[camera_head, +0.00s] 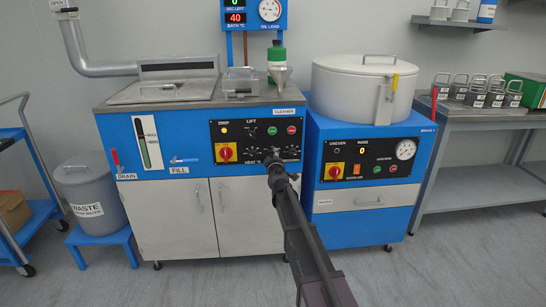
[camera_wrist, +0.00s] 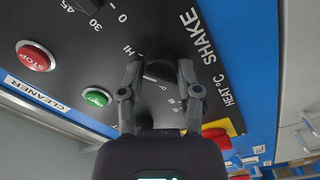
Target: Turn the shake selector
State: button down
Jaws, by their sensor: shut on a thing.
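The shake selector (camera_wrist: 160,69) is a dark knob on the black panel, beside the SHAKE lettering and a HI mark in the wrist view. My gripper (camera_wrist: 160,74) has one finger on each side of it and is shut on it. The fingers and palm hide part of the knob and its scale, so I cannot tell its exact setting. In the head view my gripper (camera_head: 274,160) reaches the lower part of the blue cleaner's control panel (camera_head: 230,131) and covers the selector there.
A red STOP button (camera_wrist: 35,58) and a green button (camera_wrist: 97,97) sit close to my fingers. A red and yellow switch (camera_head: 225,153) is left of my gripper. A blue machine with a white drum (camera_head: 345,90) stands to the right. The floor in front is clear.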

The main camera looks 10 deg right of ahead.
dwell(0.3)
jog(key=shift+c, duration=1.5)
grip_release()
jog(key=shift+s, duration=0.1)
jog(key=s, duration=1.1)
jog(key=shift+s, duration=0.4)
